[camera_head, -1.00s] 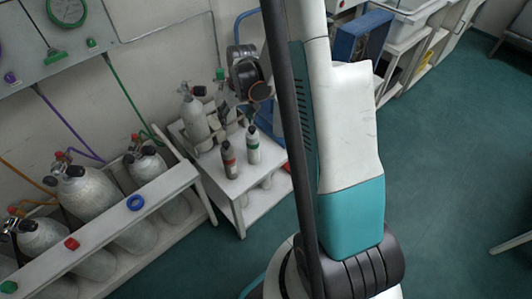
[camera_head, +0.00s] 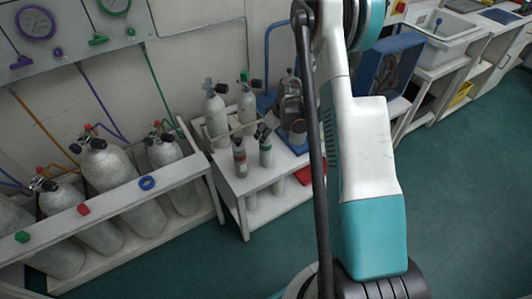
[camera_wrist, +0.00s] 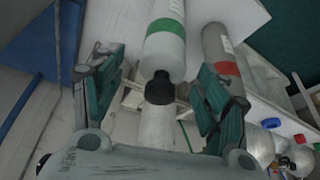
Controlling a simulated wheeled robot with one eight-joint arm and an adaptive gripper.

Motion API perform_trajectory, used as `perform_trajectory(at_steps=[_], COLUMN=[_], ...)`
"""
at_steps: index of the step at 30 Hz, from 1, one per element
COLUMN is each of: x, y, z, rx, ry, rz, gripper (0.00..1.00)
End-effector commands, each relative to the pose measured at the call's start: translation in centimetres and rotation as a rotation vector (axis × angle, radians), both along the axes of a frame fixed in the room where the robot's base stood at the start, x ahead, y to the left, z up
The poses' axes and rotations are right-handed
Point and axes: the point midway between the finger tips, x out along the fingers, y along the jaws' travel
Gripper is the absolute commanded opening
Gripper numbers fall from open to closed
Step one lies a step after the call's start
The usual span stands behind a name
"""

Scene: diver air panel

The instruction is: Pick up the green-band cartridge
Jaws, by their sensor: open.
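The green-band cartridge (camera_head: 265,152) stands upright on a small white table (camera_head: 256,181). It is a pale cylinder with a dark top. In the wrist view the green-band cartridge (camera_wrist: 166,42) shows its green band, with its black neck between my fingers. My gripper (camera_wrist: 160,72) is open, with a finger on each side of the neck and visible gaps to both. In the head view my gripper (camera_head: 270,131) is small and dark, close to the cartridge's top. The red-band cartridge (camera_head: 239,158) stands just left; it also shows in the wrist view (camera_wrist: 222,58), outside my right finger.
Two larger grey cylinders (camera_head: 216,115) stand at the table's back by the wall. A white rack (camera_head: 120,212) with several big cylinders is on the left. A blue case (camera_head: 392,64) and a sink bench (camera_head: 445,32) are at the right back.

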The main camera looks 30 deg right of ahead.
Motion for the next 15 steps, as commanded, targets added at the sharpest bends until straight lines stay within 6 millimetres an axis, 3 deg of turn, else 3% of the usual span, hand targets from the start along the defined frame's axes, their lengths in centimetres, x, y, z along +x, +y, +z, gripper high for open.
perform_trajectory(at_steps=[8, 15], x=[0.6, 2.0], y=[0.3, 0.9], z=[-1.5, -4.6], rx=[0.0, 0.0], ry=[0.001, 0.001], rz=[0.0, 0.0], gripper=[0.68, 0.68])
